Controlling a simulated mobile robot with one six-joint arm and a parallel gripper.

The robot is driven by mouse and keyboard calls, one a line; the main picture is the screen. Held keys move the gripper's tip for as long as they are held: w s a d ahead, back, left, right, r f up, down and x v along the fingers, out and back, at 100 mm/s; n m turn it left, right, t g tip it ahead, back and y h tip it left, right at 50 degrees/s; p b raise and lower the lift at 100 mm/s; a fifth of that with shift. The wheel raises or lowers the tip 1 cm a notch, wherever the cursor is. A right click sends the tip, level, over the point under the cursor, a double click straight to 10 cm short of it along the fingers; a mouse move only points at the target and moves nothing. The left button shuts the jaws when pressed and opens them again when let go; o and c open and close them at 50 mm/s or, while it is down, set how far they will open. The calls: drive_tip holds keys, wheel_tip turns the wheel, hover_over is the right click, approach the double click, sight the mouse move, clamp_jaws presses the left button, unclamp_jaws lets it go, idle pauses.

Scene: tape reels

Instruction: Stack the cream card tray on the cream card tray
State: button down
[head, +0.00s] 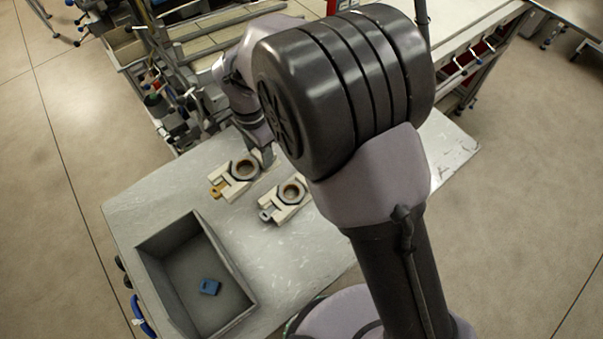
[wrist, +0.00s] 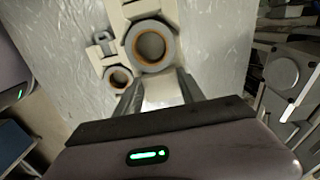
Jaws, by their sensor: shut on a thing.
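One cream card tray (head: 248,184) with a ring-shaped reel and a brass-coloured piece is in my gripper (head: 267,158). The gripper is shut on its end nearest the arm. In the wrist view this held tray (wrist: 168,12) and its reel look large, beyond my fingertips (wrist: 160,90). The other cream card tray (head: 292,211) carries a reel and a grey padlock-shaped piece. It sits on the table to the right and nearer the front in the head view. In the wrist view it (wrist: 98,62) looks smaller, lower and partly covered by the held tray.
The light grey table (head: 150,197) is bare around the trays. Racks and equipment (head: 165,100) stand behind its far edge. My arm hides much of the right side.

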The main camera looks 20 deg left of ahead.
drive_tip(key=d, duration=0.3)
drive_tip(key=w+d+b, duration=0.1)
drive_tip(key=d, duration=0.3)
drive_tip(key=w+d+f+b, duration=0.1)
drive_tip(key=d, duration=0.3)
drive_tip(key=shift+d+f+b, duration=0.2)
drive_tip(key=shift+f+b, duration=0.85)
drive_tip(key=shift+f, duration=0.75)
drive_tip(key=shift+f, duration=0.2)
drive_tip(key=c, duration=0.7)
unclamp_jaws()
drive_tip(key=shift+r, duration=0.1)
